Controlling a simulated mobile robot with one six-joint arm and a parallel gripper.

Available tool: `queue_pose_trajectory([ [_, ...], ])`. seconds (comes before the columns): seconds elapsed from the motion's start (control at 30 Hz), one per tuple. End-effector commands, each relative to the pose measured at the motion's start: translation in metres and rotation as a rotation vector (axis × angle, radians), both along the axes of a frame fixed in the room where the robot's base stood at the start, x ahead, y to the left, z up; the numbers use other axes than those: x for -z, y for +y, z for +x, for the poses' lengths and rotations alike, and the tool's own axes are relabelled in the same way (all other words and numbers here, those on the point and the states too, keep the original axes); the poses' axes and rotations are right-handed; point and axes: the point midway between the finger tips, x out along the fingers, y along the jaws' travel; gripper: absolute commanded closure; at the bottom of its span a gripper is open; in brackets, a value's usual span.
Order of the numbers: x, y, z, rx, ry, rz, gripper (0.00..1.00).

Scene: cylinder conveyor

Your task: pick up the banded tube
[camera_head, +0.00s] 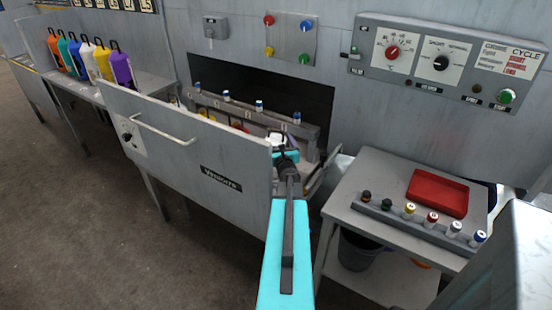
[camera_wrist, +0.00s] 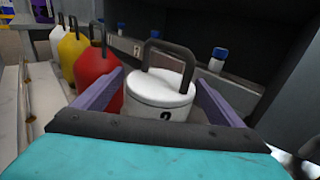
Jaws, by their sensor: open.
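Small white tubes with blue tops, such as this tube (camera_head: 259,106), stand upright in a grey rack (camera_head: 246,115) inside the machine opening. One blue-topped tube (camera_wrist: 217,58) shows behind and right of my gripper in the wrist view. I cannot tell from these frames which tube is the banded one. My gripper (camera_wrist: 159,78) is open, its purple fingers on either side of a white canister (camera_wrist: 158,98) marked 2 with a dark loop handle. Whether the fingers touch it is unclear. In the head view my gripper (camera_head: 287,150) is at the opening's right side, partly hidden by my arm.
Red (camera_wrist: 97,68), yellow and white handled bottles stand in a row left of the canister. A grey panel (camera_head: 200,150) with a bar handle fronts the opening. A side table holds a red tray (camera_head: 438,193) and a rack of several colour-capped vials (camera_head: 431,219).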

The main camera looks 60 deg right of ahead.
Motion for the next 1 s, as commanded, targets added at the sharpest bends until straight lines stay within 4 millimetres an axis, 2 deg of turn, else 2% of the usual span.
queue_pose_trajectory([
  [0.37,0.001,-0.019,0.018,0.000,0.000,0.000,0.09],
  [1.0,0.001,-0.021,0.018,0.002,0.000,0.000,0.09],
])
